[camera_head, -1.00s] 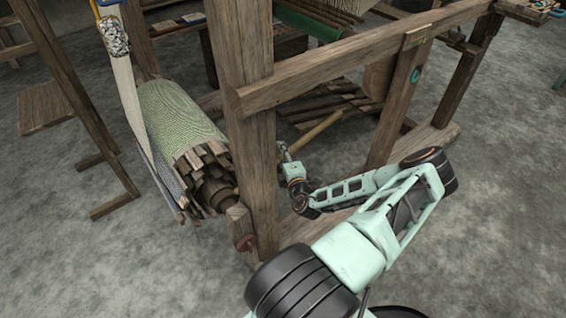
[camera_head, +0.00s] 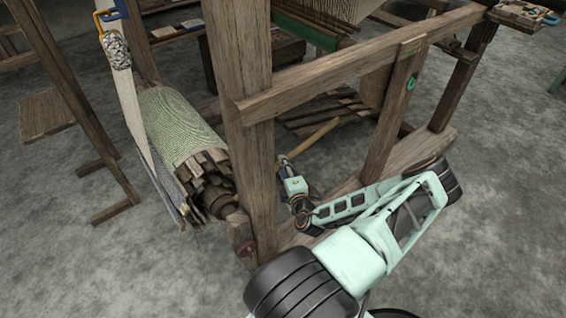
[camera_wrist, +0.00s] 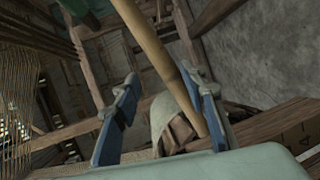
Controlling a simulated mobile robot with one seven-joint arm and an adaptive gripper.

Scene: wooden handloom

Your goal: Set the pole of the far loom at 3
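The pole (camera_head: 318,134) is a light wooden stick. It slants across the inside of the loom frame in the head view, and its lower end is by the front post. In the wrist view the pole (camera_wrist: 160,60) runs from the top down to the right finger. My gripper (camera_head: 281,160) is at the pole's lower end, beside the front post. In the wrist view my gripper (camera_wrist: 165,100) has its blue fingers wide apart. The pole crosses between them, closer to the right one; I cannot tell whether they touch.
The thick front post (camera_head: 250,110) stands close to my gripper. A cross rail (camera_head: 350,68) passes above my arm. The green cloth roll (camera_head: 178,125) lies left of the post. A slatted wooden piece (camera_head: 325,110) is behind the pole. Bare floor (camera_head: 510,200) is at the right.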

